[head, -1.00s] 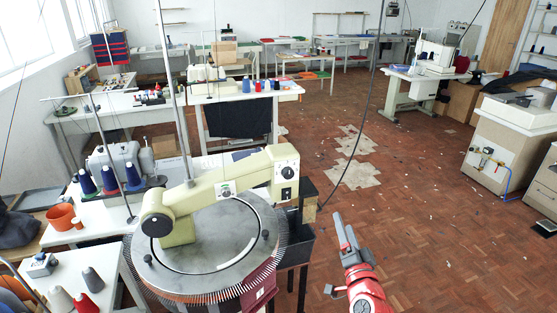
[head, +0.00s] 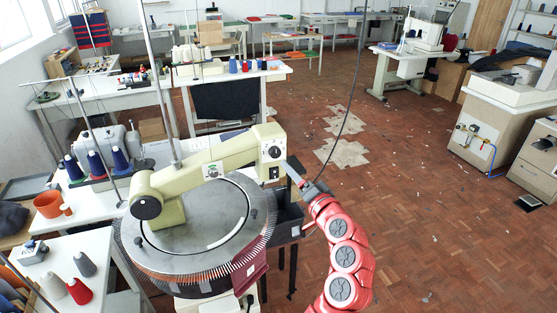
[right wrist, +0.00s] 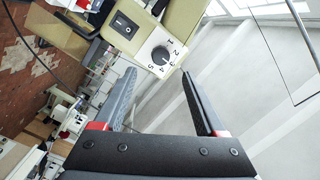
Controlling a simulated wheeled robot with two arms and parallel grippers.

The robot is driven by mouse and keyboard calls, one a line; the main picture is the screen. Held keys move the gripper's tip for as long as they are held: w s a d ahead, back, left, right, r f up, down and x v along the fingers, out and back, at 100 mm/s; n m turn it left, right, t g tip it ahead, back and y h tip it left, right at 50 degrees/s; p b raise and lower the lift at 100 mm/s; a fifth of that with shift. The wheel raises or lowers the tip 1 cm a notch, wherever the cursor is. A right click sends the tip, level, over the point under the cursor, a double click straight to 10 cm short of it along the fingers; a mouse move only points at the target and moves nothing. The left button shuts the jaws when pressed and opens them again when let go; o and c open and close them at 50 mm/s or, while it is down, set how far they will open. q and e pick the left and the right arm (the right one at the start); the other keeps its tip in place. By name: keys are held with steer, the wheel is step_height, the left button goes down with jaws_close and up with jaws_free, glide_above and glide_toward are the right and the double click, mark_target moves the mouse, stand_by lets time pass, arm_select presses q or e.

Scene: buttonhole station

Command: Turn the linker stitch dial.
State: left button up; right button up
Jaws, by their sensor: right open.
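The linker (head: 205,165) is a cream arm over a round grey plate edged with pins. The stitch dial (head: 275,152) is on the end face of its arm, with a dark rocker switch (head: 273,173) below it. My right gripper (head: 297,170) is just right of that end face. Its fingers (right wrist: 158,82) are open and empty, apart from the dial, which shows beyond and between their tips. My left gripper is not in view.
A dark tray (head: 287,222) on a stand is right of the plate, below my right gripper. Thread cones (head: 96,163) stand on the table at left. A thin dark cable (head: 362,75) hangs near my right arm. The parquet floor (head: 430,210) at right is mostly clear.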

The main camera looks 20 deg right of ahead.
mark_target(276, 155)
steer(key=w+p, duration=0.1)
steer(key=w, duration=0.4)
steer(key=w+a+p, duration=0.1)
steer(key=w, duration=0.1)
steer(key=shift+w+r+p, duration=0.25)
steer(key=shift+w+p, duration=0.05)
steer(key=shift+p, duration=0.05)
steer(key=shift+w+a+f, duration=0.1)
steer(key=shift+w+f, duration=0.05)
steer(key=shift+w, duration=0.35)
jaws_close()
